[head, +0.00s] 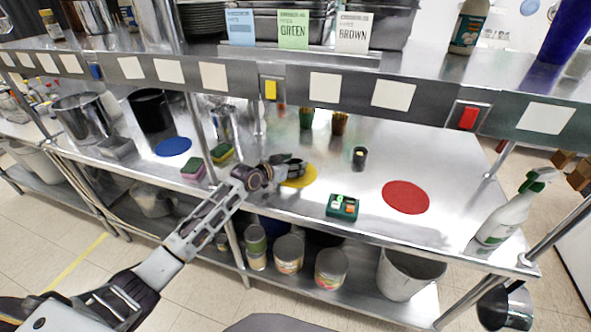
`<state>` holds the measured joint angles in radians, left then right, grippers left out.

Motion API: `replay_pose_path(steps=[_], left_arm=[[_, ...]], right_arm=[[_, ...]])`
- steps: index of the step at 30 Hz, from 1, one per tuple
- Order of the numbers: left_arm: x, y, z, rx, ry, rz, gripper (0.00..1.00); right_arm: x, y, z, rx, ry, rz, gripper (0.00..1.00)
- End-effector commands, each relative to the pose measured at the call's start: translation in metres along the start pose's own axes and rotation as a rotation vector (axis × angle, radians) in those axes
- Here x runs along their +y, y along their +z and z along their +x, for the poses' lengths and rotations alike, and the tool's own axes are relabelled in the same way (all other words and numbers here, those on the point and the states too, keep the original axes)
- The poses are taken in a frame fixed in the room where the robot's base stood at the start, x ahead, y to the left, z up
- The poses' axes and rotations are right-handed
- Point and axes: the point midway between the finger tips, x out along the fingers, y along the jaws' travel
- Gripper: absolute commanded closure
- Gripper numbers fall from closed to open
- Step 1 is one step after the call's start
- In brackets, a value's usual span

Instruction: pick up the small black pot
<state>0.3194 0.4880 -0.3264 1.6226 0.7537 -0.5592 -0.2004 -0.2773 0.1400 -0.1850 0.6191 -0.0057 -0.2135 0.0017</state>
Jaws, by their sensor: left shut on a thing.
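My left gripper (283,168) reaches in from the lower left and is over the yellow disc (300,178) on the steel counter. It is shut on a small dark thing (295,169), which looks like the small black pot. The fingers hide much of it, and I cannot tell whether it touches the disc. A larger black pot (151,112) stands at the back left of the counter, apart from the gripper. My right gripper is not in view.
A small dark cup (359,158) stands right of the gripper. A green box (342,207) and a red disc (405,197) lie nearer the front right. Sponges (193,170) and a blue disc (173,147) lie left. A spray bottle (505,215) stands far right. The shelf edge (325,88) runs above.

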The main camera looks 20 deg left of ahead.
Motion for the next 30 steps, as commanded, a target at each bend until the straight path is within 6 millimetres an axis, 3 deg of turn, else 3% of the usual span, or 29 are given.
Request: replay_pose_path(steps=[11, 30], left_arm=[[0.000, -0.011, -0.003, 0.002, 0.000, 0.000, 0.74], [0.000, -0.087, -0.031, 0.001, 0.000, 0.001, 0.74]], right_arm=[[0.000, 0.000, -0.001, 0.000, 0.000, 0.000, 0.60], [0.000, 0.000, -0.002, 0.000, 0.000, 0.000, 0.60]])
